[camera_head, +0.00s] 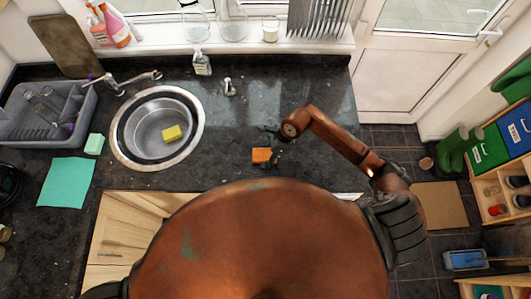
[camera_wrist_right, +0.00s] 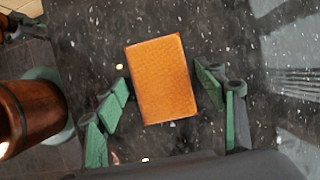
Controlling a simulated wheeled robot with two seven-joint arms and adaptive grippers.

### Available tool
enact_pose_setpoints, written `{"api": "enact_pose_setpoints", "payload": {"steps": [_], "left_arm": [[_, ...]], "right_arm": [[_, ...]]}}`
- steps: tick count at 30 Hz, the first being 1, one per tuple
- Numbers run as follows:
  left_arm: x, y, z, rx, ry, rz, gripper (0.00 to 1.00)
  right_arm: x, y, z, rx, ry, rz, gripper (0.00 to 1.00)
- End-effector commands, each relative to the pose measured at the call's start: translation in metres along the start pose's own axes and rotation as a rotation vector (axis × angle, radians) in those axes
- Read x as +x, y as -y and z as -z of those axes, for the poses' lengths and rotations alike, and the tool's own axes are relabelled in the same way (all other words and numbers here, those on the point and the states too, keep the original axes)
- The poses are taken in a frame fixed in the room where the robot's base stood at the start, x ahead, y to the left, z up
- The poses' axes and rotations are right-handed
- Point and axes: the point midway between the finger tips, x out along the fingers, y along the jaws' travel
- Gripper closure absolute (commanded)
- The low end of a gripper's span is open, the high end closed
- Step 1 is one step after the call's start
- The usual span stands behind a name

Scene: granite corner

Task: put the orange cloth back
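The orange cloth (camera_head: 261,155) is a small folded rectangle on the dark granite counter, right of the sink. My right gripper (camera_head: 269,146) is over the counter right at the cloth. In the right wrist view the orange cloth (camera_wrist_right: 162,80) lies flat, slightly turned, between the two green-padded fingers of my right gripper (camera_wrist_right: 160,97). The fingers are spread wide, with a gap on both sides of the cloth. Whether the fingertips are level with the cloth or above it is hard to tell. My left gripper is not in view.
The round sink (camera_head: 158,127) holds a yellow sponge (camera_head: 172,133). A teal cloth (camera_head: 66,182), a mint-green block (camera_head: 94,144) and a grey dish rack (camera_head: 45,115) are to the left. A soap bottle (camera_head: 202,63) stands behind the sink. The counter behind my right gripper is mostly clear.

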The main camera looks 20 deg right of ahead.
Motion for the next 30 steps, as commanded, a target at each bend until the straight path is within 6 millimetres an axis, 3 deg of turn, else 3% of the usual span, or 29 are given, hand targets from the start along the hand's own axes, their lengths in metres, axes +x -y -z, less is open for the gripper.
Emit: {"api": "enact_pose_setpoints", "payload": {"steps": [11, 14, 24, 30], "left_arm": [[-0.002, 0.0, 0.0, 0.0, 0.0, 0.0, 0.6], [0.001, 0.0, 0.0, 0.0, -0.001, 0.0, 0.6], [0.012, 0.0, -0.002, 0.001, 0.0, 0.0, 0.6], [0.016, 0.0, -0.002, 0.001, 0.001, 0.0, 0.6]], "right_arm": [[-0.005, 0.001, -0.001, -0.001, 0.0, 0.002, 0.34], [-0.018, 0.002, 0.0, -0.002, 0.0, 0.005, 0.34], [-0.087, 0.001, 0.0, -0.002, -0.002, 0.004, 0.34], [-0.114, 0.001, 0.0, -0.001, -0.001, 0.002, 0.34]]}}
